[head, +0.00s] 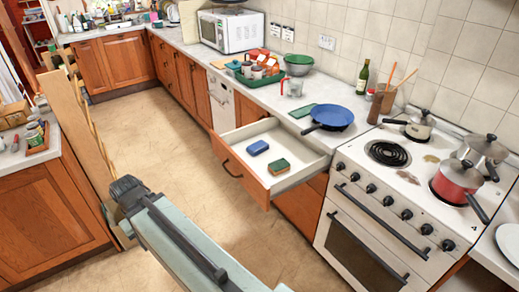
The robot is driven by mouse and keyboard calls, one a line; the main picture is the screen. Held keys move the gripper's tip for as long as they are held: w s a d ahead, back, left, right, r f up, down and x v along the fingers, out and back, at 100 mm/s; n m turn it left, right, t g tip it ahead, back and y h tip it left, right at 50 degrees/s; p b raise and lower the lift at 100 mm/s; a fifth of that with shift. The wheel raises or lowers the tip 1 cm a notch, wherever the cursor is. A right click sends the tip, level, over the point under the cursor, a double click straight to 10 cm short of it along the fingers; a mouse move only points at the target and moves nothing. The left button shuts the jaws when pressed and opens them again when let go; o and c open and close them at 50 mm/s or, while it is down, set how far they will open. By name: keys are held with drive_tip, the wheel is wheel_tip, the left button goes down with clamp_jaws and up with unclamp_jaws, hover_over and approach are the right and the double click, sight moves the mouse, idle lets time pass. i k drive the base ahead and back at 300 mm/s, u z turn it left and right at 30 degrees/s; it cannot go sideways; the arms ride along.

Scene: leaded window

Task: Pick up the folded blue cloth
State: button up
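A small folded blue cloth (258,148) lies flat inside the open drawer (231,137), near its left side. A green and brown sponge (279,167) lies beside it, to the right and nearer the drawer front, with a small gap between them. My arm reaches up from the bottom of the head view to a dark joint left of the drawer, over the floor. It is apart from the drawer and the cloth. My gripper's fingers do not show.
The drawer's wooden front (240,173) juts into the aisle. A blue frying pan (329,117) and a green flat item (302,111) sit on the counter above. The white stove (345,200) stands right, with a red pot (456,182). The aisle floor (150,130) is clear.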

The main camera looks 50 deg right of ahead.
sight(256, 148)
drive_tip(key=z, duration=0.05)
drive_tip(key=i, duration=1.45)
drive_tip(key=u, duration=0.1)
